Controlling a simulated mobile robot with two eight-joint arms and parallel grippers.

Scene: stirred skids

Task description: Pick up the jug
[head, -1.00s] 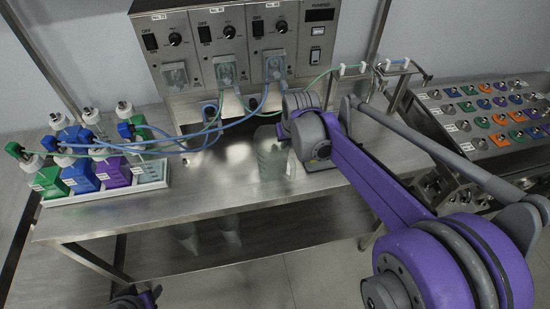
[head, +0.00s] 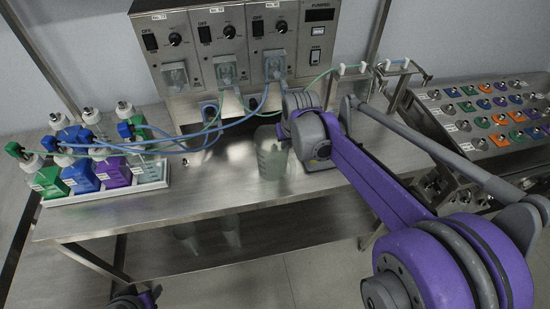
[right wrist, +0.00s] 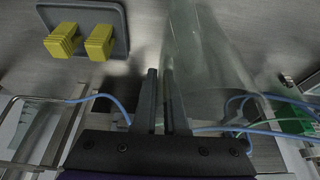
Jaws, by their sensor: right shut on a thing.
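The jug (head: 272,160) is a clear, see-through vessel above the steel bench top (head: 205,180), in front of the pump box; I cannot tell whether its base touches the bench. My right gripper (right wrist: 163,72) is shut on the jug, its dark fingers close together at the jug's side in the right wrist view. There the jug (right wrist: 210,60) rises to the right of the fingers. In the head view the right wrist covers the jug's right side and hides the fingertips. A dark and purple part of my left arm shows at the bottom edge; its jaws are not clear.
A pump box (head: 225,50) with switches, knobs and blue and green tubes stands behind. A white tray (head: 150,180) of bottles with coloured blocks is at left. A sloped rack (head: 470,150) with coloured fittings is at right. The bench is bare between tray and jug.

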